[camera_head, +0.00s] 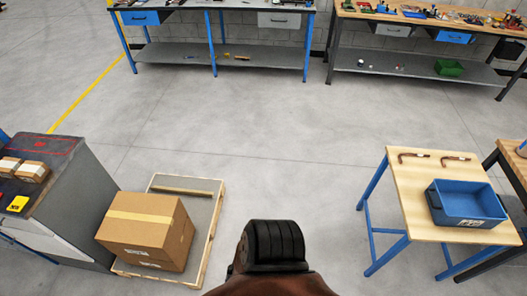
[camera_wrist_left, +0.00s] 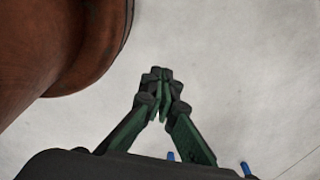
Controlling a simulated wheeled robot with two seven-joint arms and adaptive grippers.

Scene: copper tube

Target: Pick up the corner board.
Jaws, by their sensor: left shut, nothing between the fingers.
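A long, thin tan strip (camera_head: 182,190), which looks like the corner board, lies across the far part of a low pallet (camera_head: 214,215) at lower left in the head view. Cardboard boxes (camera_head: 146,225) sit on the pallet in front of it. My left gripper (camera_wrist_left: 160,85) shows only in the left wrist view. Its green fingers meet at the tips, shut and empty, over bare grey floor. The strip is not in the wrist view. My right gripper is in neither view.
A grey cabinet (camera_head: 85,195) stands left of the pallet. A wooden-topped table (camera_head: 405,185) at right holds a blue bin (camera_head: 466,203) and two bent copper tubes (camera_head: 413,158). Workbenches (camera_head: 250,58) line the back. The floor between is clear.

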